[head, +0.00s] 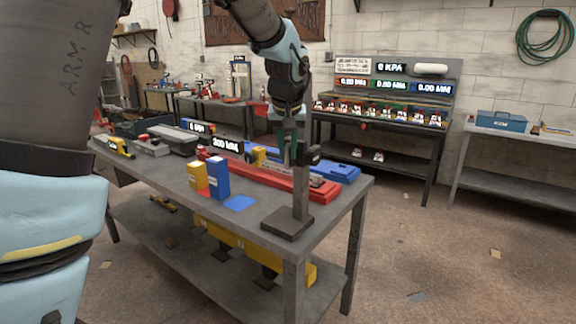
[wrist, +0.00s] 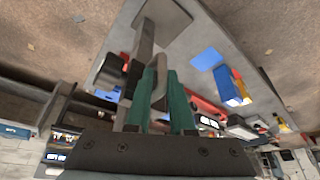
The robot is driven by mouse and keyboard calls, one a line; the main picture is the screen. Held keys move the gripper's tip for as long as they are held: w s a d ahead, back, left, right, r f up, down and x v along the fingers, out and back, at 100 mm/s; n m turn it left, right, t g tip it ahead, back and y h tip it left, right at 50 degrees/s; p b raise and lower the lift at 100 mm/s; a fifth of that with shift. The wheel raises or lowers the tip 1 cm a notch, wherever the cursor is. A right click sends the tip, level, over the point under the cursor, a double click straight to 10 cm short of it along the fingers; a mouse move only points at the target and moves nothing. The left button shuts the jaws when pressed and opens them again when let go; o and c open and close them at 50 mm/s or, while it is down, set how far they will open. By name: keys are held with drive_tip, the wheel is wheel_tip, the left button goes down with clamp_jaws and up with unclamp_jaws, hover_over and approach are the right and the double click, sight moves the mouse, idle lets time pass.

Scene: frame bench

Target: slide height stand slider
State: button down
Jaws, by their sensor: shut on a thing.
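The height stand (head: 301,190) is a grey upright post on a dark square base at the near right corner of the bench. Its base (wrist: 166,18) also shows at the top of the wrist view. The dark slider (head: 312,154) sits partway up the post, with its dark block (wrist: 108,74) to the left of the post in the wrist view. My gripper (head: 289,152) comes from above, behind the post. Its green fingers (wrist: 161,92) are shut on the slider, beside the post. The exact contact is partly hidden by the fingers.
A blue patch (head: 240,203) lies left of the stand. Open floor lies to the right.

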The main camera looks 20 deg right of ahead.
drive_tip(key=r, duration=0.2)
drive_tip(key=r+p, duration=0.1)
drive_tip(key=r, duration=0.1)
drive_tip(key=r+p, duration=0.1)
drive_tip(key=r, duration=0.2)
drive_tip(key=shift+w+a, duration=0.25)
drive_tip(key=shift+w, duration=0.05)
drive_tip(key=c, duration=0.9)
unclamp_jaws()
drive_tip(key=shift+s+d, duration=0.1)
drive_tip(key=shift+s+r, duration=0.15)
drive_tip(key=shift+r, duration=0.15)
drive_tip(key=b+v, duration=0.2)
drive_tip(key=v, duration=0.8)
drive_tip(key=shift+r+b, duration=0.1)
drive_tip(key=shift+b, duration=0.2)
